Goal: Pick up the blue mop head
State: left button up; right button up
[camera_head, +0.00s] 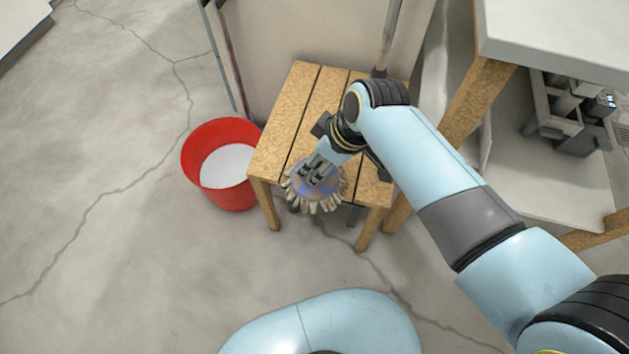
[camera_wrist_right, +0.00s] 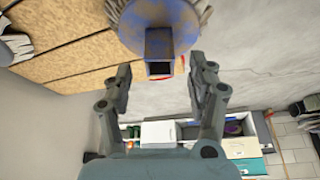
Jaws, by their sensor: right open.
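The blue mop head (camera_head: 318,192), a round blue disc with a pale fringe, is at the front edge of a wooden slatted stool (camera_head: 300,100). My right gripper (camera_head: 318,172) is above it and hides part of it. In the right wrist view the mop head (camera_wrist_right: 185,18) is at the top, with its square blue socket (camera_wrist_right: 159,45) pointing towards the gripper. My right gripper (camera_wrist_right: 161,75) is open there. Its fingers are spread to either side of the socket's line, with nothing held between them. My left gripper is not in view.
A red bucket (camera_head: 235,198) with a white inside stands on the floor left of the stool. A pale panel is behind the stool. A table (camera_head: 560,35) with wooden legs is at the right. The cracked floor at the left is clear.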

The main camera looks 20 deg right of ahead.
jog(key=x, duration=0.2)
jog(key=shift+f+b, duration=0.4)
jog(key=shift+r, duration=0.1)
grip_shut()
